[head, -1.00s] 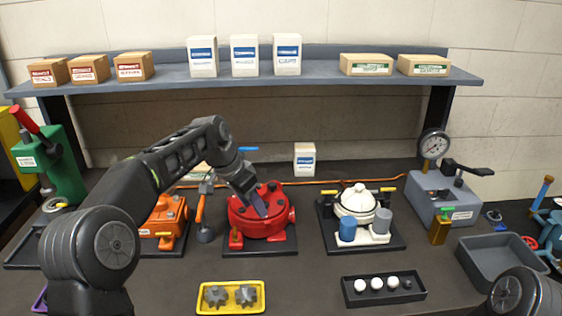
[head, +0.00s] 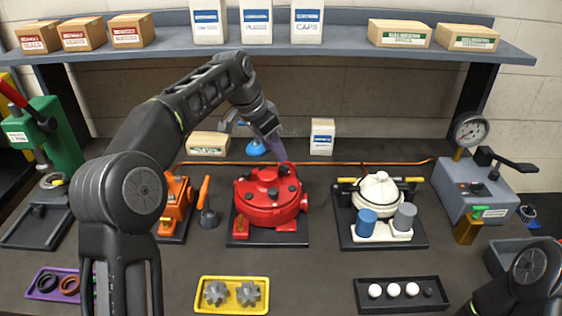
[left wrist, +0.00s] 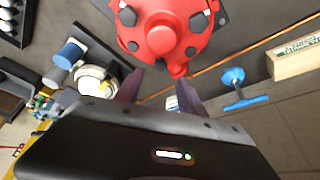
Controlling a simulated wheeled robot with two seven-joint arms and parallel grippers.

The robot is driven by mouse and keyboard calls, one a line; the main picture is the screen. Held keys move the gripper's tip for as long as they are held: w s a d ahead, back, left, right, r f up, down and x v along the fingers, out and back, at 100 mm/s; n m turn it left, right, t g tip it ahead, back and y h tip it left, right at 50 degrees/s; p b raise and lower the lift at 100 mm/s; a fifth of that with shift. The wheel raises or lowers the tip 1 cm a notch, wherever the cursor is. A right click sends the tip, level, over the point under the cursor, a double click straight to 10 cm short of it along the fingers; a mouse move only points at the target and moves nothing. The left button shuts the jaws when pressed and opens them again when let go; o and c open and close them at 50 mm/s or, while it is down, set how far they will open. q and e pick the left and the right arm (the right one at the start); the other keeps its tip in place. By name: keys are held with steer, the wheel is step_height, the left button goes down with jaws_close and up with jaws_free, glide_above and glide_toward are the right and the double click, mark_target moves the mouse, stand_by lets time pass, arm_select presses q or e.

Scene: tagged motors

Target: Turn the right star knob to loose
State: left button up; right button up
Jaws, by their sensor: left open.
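The red round housing (head: 268,205) stands on a dark base plate, with several dark knobs on its top. A knob (head: 293,188) sits at its right side; which way the knobs are turned is too small to tell. In the left wrist view the red housing (left wrist: 165,40) is at the top, with dark knobs around its face. My left gripper (head: 280,155) is open and empty, just behind and above the housing's back edge. Its two fingers (left wrist: 160,88) show apart in the left wrist view, with no knob between them. My right gripper is out of view; only part of my right arm shows.
A white-topped unit (head: 379,190) stands to the right and an orange one (head: 174,197) to the left. A blue-handled tool (head: 256,148) and a copper-coloured line lie behind. A yellow tray (head: 232,308) with gears is in front. The shelf (head: 350,48) overhangs the back.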

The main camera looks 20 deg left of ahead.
mark_target(283, 167)
arm_select(q)
steer(key=x, duration=0.6)
steer(key=shift+f+p, duration=0.15)
steer(key=shift+p, duration=0.25)
steer(key=shift+d, duration=0.1)
jaws_close()
